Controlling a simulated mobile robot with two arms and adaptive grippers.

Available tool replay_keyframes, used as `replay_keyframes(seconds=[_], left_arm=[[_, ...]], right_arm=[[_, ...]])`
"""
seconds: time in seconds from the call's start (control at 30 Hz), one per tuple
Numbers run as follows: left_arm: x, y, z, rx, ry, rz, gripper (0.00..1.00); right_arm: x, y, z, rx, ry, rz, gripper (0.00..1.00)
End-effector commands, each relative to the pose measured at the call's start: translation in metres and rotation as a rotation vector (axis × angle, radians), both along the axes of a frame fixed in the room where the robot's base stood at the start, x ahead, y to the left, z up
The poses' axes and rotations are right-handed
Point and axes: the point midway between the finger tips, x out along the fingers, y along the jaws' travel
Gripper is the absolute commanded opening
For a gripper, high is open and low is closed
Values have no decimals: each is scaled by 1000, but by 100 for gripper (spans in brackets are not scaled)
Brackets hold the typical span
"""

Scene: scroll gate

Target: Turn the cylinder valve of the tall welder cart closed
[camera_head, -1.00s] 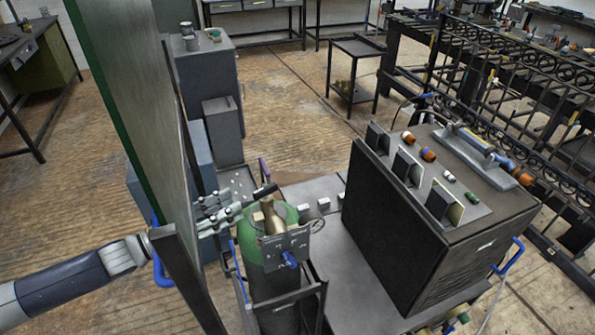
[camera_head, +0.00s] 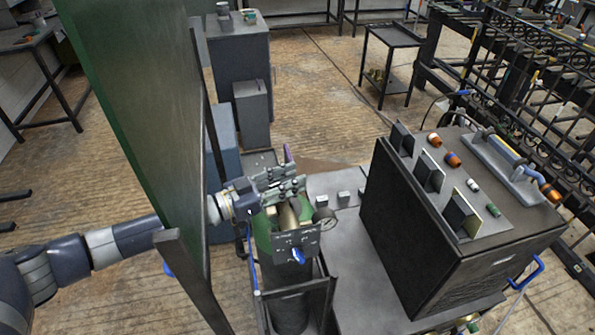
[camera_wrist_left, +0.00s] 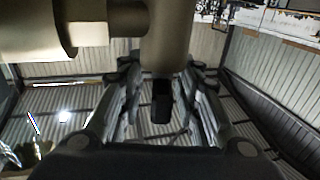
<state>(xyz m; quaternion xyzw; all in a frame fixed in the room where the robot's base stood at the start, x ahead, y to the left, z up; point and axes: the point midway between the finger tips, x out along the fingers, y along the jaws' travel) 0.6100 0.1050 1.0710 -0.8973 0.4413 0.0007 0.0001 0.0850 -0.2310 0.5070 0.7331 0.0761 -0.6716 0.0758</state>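The tall welder cart (camera_head: 345,240) carries a green-topped gas cylinder (camera_head: 262,232) with a brass valve body (camera_head: 288,214) and a round gauge. My left gripper (camera_head: 282,183) reaches in from the left, just above and behind the brass body. In the left wrist view, the brass body (camera_wrist_left: 165,45) comes in from the top. A dark block (camera_wrist_left: 161,101), which looks like the valve handle, sits between my spread fingers (camera_wrist_left: 163,108), with gaps showing on both sides. In the head view the fingers cover the handle. My right gripper is not in view.
A tall green-edged panel (camera_head: 140,120) stands left of the cylinder, with my left arm passing behind it. The black welder box (camera_head: 440,230) stands on the cart at right.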

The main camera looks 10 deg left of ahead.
Motion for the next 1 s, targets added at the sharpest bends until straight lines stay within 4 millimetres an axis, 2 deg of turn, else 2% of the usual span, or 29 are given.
replay_keyframes(seconds=[0.2,0.53,0.57,0.7,1.0], left_arm=[[12,-15,0,0,0,1,31],[14,-17,-1,1,1,1,31],[14,-17,-1,1,1,1,29],[14,-17,-1,1,1,1,0],[14,-17,-1,1,1,1,0]], right_arm=[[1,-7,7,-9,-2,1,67],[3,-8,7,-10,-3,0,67],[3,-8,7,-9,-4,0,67],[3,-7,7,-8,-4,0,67],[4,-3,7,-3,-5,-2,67]])
